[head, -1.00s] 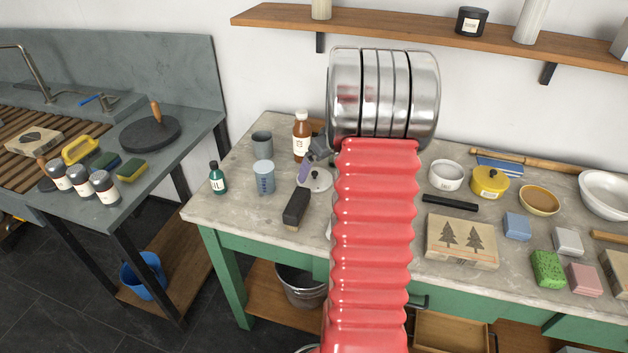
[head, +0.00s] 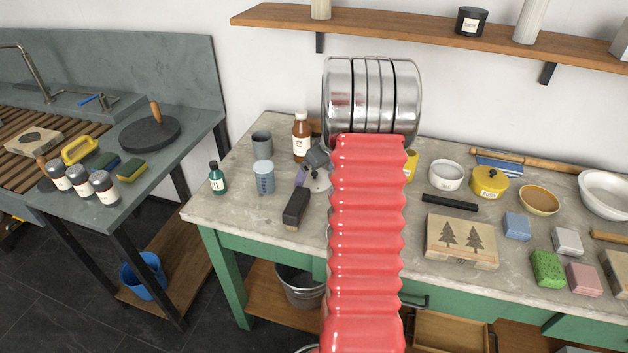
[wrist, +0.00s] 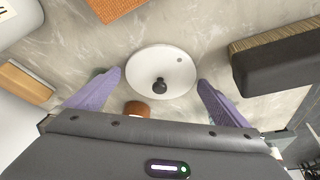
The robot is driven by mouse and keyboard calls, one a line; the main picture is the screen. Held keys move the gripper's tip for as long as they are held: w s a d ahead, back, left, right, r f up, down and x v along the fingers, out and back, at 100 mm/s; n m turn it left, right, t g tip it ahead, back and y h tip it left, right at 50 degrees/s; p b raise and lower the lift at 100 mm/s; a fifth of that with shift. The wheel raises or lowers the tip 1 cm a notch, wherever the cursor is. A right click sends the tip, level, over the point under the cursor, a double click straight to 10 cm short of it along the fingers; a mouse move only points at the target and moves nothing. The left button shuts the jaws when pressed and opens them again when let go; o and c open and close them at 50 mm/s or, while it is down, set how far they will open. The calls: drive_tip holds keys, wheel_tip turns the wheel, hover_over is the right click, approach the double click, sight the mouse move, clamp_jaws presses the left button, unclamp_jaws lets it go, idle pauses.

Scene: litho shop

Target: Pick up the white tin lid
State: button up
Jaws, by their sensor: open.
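The white tin lid (wrist: 162,68) is a round white disc with a dark knob, lying flat on the grey worktop in the wrist view. In the head view the lid (head: 322,181) shows only in part, behind my arm. My gripper (wrist: 158,88) is open, with its two purple fingers apart on either side of the lid's near part. Nothing is held between the fingers. In the head view my gripper (head: 302,174) is mostly hidden by my arm.
A dark block-shaped brush (wrist: 275,62) lies right of the lid in the wrist view. In the head view a blue cup (head: 263,177) and brown bottle (head: 301,138) stand left of my arm.

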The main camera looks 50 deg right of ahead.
sight(316, 182)
drive_tip(key=shift+c, duration=0.5)
drive_tip(key=c, duration=0.7)
drive_tip(key=shift+a+r, duration=0.1)
drive_tip(key=shift+s+a+r, duration=0.15)
drive_tip(key=shift+a+r, duration=0.15)
drive_tip(key=shift+r, duration=0.2)
wheel_tip(316, 182, up, 10)
drive_tip(key=s+a, duration=0.3)
drive_tip(key=a, duration=0.2)
drive_tip(key=s+a, duration=0.3)
drive_tip(key=a, duration=0.3)
drive_tip(key=s+a, duration=0.3)
drive_tip(key=a, duration=0.3)
drive_tip(key=shift+r, duration=0.15)
drive_tip(key=shift+w, duration=0.1)
